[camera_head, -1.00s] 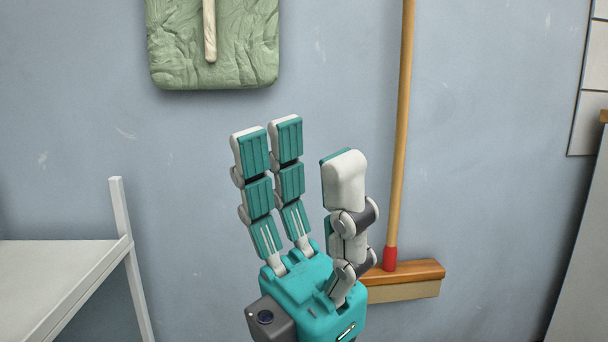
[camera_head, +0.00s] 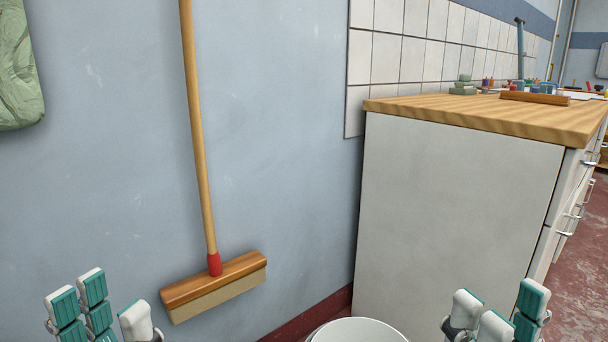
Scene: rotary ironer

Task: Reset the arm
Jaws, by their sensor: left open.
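My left gripper (camera_head: 108,312) shows at the bottom left, in front of the blue wall. Its teal-and-white fingers point up, spread and empty. My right gripper (camera_head: 500,316) shows at the bottom right, in front of the white cabinet side. Its fingertips stand apart and nothing shows between them. The palms of both grippers and both arms are below the picture edge.
A broom (camera_head: 200,160) leans on the wall. A white cabinet (camera_head: 450,200) with a wooden worktop (camera_head: 500,114) stands right, small items on top. A white round bin (camera_head: 358,331) is at the bottom centre. Red floor (camera_head: 588,245) shows at far right.

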